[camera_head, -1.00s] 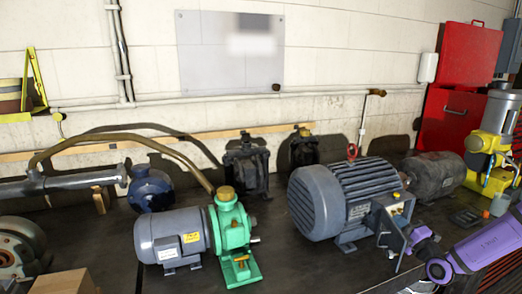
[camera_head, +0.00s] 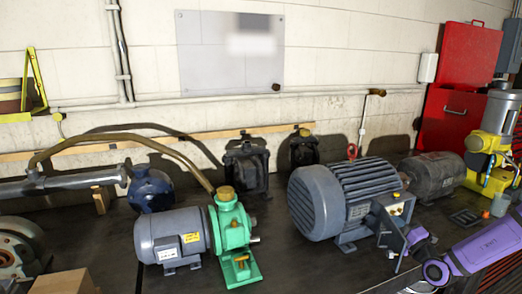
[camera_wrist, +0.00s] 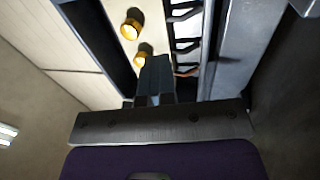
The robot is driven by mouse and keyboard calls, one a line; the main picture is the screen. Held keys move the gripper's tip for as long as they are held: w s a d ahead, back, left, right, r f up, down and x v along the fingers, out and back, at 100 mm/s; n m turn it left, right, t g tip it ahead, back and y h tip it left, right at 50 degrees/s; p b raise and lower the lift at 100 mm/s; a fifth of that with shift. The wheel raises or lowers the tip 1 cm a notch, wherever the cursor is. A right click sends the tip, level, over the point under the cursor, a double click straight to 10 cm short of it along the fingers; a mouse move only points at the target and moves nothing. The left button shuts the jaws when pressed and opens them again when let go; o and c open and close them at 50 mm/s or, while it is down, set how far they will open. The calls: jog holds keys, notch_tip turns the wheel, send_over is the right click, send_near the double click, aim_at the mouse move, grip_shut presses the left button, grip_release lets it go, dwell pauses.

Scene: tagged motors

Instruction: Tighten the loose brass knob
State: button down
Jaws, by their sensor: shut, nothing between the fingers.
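Two small brass knobs show on the light face of the terminal box (camera_head: 401,211) on the large grey motor (camera_head: 320,200). In the wrist view, one knob (camera_wrist: 131,28) sits clear of the fingers. The other knob (camera_wrist: 143,56) lies at the tip of my gripper (camera_wrist: 155,64), slightly left of it and partly covered. My gripper is shut and empty; I cannot tell whether it touches that knob. In the head view, the purple wrist is beside the box, and the fingertips are not clear. I cannot tell which knob is loose.
A green pump (camera_head: 230,228) stands left of the motor. A rusty motor (camera_head: 434,175) and a yellow machine (camera_head: 487,160) stand to the right.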

jog(key=shift+a, duration=0.15)
dwell(0.4)
jog(key=s+d, duration=0.2)
jog(key=s, duration=0.3)
jog(key=shift+s+f, duration=0.35)
jog(key=shift+s, duration=0.05)
dwell(0.3)
